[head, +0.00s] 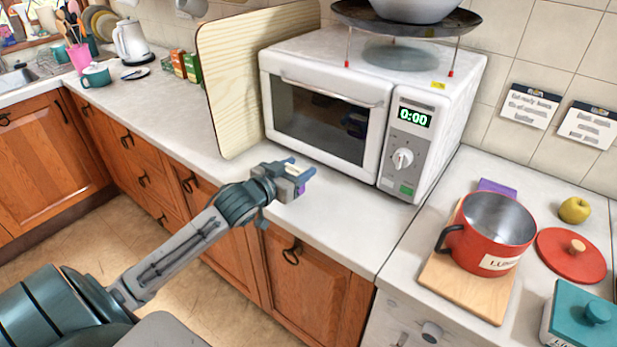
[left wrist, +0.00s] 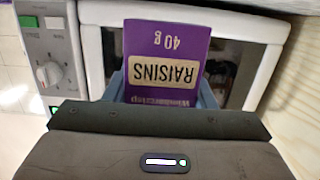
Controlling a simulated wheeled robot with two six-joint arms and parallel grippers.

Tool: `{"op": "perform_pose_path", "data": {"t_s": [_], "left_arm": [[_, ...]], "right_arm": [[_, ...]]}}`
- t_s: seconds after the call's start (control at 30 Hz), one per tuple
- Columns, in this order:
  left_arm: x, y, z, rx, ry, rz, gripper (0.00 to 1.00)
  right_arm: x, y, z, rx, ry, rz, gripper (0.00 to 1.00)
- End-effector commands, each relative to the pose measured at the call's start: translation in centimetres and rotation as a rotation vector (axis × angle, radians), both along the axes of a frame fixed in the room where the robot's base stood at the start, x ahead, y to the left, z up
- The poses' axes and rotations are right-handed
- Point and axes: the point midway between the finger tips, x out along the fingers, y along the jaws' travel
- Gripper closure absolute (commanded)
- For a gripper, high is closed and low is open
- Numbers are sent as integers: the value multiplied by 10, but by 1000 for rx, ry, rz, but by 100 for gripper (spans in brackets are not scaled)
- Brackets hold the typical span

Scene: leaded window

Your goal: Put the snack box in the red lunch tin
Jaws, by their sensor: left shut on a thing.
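The snack box (left wrist: 168,45) is a purple raisins carton, labelled 40 g, and fills the middle of the left wrist view upside down. My left gripper (head: 301,178) is shut on it in front of the microwave, near the counter's front edge. Only a small purple part of the box shows in the head view; the gripper hides most of it. The red lunch tin (head: 490,235) stands open at the right on a wooden board, with a dark handle and a partly readable white label. Its inside looks empty from here. My right gripper is not in view.
The white microwave (head: 330,115) and a leaning wooden board (head: 232,85) stand behind my gripper.

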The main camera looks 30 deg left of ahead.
Motion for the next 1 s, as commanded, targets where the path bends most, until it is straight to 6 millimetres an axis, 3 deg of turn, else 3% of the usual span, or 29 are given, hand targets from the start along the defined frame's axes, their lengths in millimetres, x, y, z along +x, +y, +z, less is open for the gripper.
{"op": "perform_pose_path", "data": {"t_s": [0.1,0.3,0.63,0.97,1.0], "left_arm": [[17,-7,1,-6,-4,0,72],[31,-14,-2,1,-1,-2,72],[31,-14,-37,2,2,-1,72],[31,-14,-40,3,0,-1,72],[31,-14,-41,3,0,-1,48]], "right_arm": [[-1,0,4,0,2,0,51],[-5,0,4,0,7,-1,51],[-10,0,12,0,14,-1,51],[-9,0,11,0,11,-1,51],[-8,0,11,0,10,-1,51]]}}
